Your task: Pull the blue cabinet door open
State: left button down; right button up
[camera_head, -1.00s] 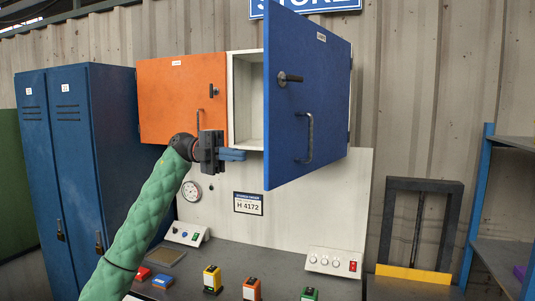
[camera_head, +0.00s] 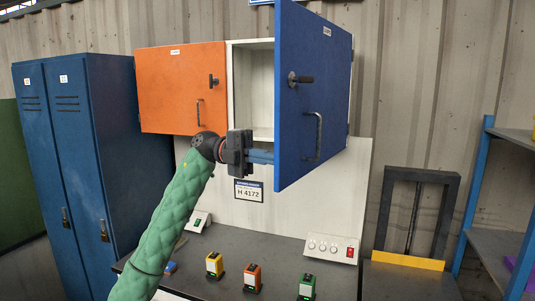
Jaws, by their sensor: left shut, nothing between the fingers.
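The blue cabinet door (camera_head: 310,85) stands swung open on its right-hand hinges, with its free edge toward me. It carries a dark knob-like latch (camera_head: 300,78) and a bar handle (camera_head: 318,137). The white cabinet interior (camera_head: 252,85) shows left of the door and looks empty. My left gripper (camera_head: 262,156) is shut and empty, just below the cabinet opening. Its fingertips reach the door's lower free edge, on the inner side; I cannot tell whether they touch it. My right gripper is not in view.
A shut orange door (camera_head: 182,88) is left of the opening. Blue lockers (camera_head: 75,150) stand further left. Several small button boxes (camera_head: 252,278) and a control panel (camera_head: 331,248) stand on the dark bench below. A blue-framed shelf (camera_head: 480,200) is at the right.

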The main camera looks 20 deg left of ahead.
aim_at(277, 167)
pick_arm(q)
jog(key=shift+d, duration=0.15)
